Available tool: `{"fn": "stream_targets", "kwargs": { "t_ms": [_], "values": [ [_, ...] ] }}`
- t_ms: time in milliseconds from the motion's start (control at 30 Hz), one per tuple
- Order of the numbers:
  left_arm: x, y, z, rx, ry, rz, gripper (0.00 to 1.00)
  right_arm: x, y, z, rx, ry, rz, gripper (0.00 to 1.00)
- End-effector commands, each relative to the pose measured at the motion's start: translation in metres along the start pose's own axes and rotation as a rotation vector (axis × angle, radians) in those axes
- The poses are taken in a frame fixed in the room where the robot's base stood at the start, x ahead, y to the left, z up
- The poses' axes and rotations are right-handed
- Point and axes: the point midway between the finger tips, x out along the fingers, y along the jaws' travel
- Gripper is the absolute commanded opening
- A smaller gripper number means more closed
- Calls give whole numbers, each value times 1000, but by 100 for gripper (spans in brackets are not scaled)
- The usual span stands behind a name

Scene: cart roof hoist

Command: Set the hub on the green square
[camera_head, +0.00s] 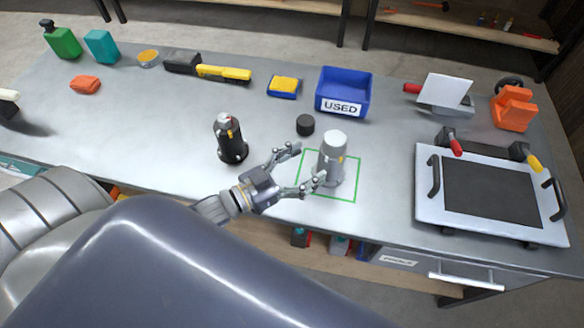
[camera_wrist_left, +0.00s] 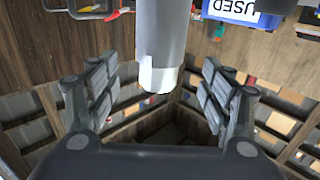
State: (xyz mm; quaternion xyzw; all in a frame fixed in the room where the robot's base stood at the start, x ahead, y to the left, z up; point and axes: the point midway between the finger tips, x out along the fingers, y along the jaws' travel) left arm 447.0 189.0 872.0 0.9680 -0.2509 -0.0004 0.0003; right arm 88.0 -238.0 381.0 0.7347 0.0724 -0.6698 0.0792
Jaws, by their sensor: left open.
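A grey cylinder with a white top, which I take to be the hub (camera_head: 331,163), stands upright inside the outline of the green square (camera_head: 354,191) on the bench. My left gripper (camera_head: 308,166) is open just left of the hub, with its fingers pointing at it; the lower fingertip overlaps the hub's lower part in the head view. In the left wrist view the hub (camera_wrist_left: 161,45) shows ahead between the spread fingers (camera_wrist_left: 160,95), with a gap on either side. I cannot tell if any finger touches it. My right gripper is in neither view.
A black cylindrical device (camera_head: 230,140) stands left of my left gripper. A small black cap (camera_head: 305,125) lies behind the hub. A blue USED bin (camera_head: 343,100) is at the back. A framed black panel (camera_head: 428,205) lies on the right. The left bench surface has free room.

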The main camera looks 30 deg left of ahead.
Motion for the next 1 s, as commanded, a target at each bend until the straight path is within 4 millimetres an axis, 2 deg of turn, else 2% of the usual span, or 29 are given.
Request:
{"fn": "stream_targets", "kwargs": {
  "t_ms": [100, 300, 1000],
  "values": [
    [-19, 0, 1, -1, -2, 0, 74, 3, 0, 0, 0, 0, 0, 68],
    [-34, 0, 0, 2, 0, 0, 74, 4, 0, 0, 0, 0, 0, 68],
    [-37, 0, 0, 1, 1, 0, 74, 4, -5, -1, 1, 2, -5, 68]
  ]
}}
